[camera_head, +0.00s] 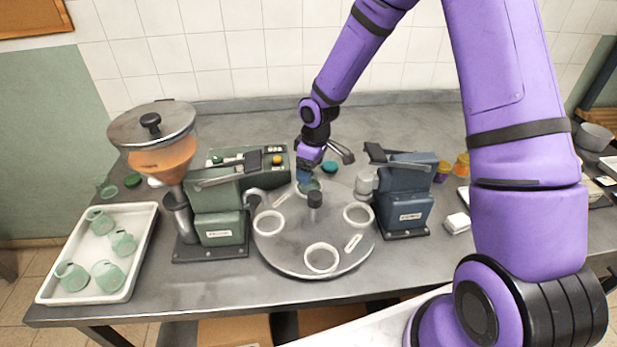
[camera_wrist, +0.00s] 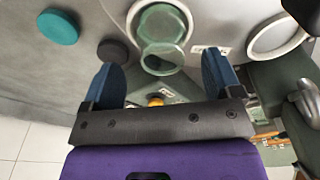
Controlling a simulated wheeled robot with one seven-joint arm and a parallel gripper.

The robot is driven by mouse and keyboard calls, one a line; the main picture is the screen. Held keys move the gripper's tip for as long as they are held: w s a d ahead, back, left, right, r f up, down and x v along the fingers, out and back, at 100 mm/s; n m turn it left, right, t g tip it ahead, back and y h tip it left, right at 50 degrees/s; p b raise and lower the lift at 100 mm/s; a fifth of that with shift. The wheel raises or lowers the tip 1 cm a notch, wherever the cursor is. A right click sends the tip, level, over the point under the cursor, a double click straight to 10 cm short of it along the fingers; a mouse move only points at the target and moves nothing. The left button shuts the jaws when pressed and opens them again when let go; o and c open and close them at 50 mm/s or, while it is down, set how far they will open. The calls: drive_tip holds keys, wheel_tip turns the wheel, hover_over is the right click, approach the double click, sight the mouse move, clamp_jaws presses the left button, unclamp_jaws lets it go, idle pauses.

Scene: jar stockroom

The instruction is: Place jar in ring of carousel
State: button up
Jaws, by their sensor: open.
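The carousel (camera_head: 290,240) is a round grey plate with a dark centre knob and several white rings. A translucent green jar (camera_head: 313,185) is at the far ring, partly hidden by my gripper (camera_head: 306,174). In the wrist view the jar (camera_wrist: 163,38) appears to stand inside the white ring (camera_wrist: 143,12). My gripper (camera_wrist: 161,65) is open, with one blue finger on each side and clear space between the fingers and the jar. The other rings, such as the front one (camera_head: 308,262), are empty.
A white tray (camera_head: 139,266) with several green jars stands at the left. A green machine with a hopper (camera_head: 218,215) and a blue machine (camera_head: 403,200) flank the carousel. A teal lid (camera_wrist: 58,27) and a dark lid (camera_wrist: 113,51) lie near my gripper.

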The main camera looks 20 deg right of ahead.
drive_tip(key=s+d+r+m+t+h, duration=0.1)
drive_tip(key=s+d+r+m, duration=0.1)
drive_tip(key=s+r, duration=0.5)
drive_tip(key=s+d+r+m, duration=0.1)
drive_tip(key=s+d+r, duration=0.1)
drive_tip(key=r, duration=0.9)
drive_tip(key=s+d+r+m+t+h, duration=0.1)
drive_tip(key=s+d+r+m, duration=0.1)
drive_tip(key=s+r, duration=0.5)
drive_tip(key=s+d+r+m+t, duration=0.1)
drive_tip(key=s+r, duration=0.3)
drive_tip(key=s, duration=0.4)
drive_tip(key=s+d+r+m+t+y, duration=0.1)
drive_tip(key=s+r+m, duration=0.2)
drive_tip(key=s, duration=0.4)
drive_tip(key=shift+s+d+r+m, duration=0.3)
drive_tip(key=shift+s+r+m, duration=0.1)
drive_tip(key=shift+r, duration=0.5)
drive_tip(key=shift+w, duration=0.1)
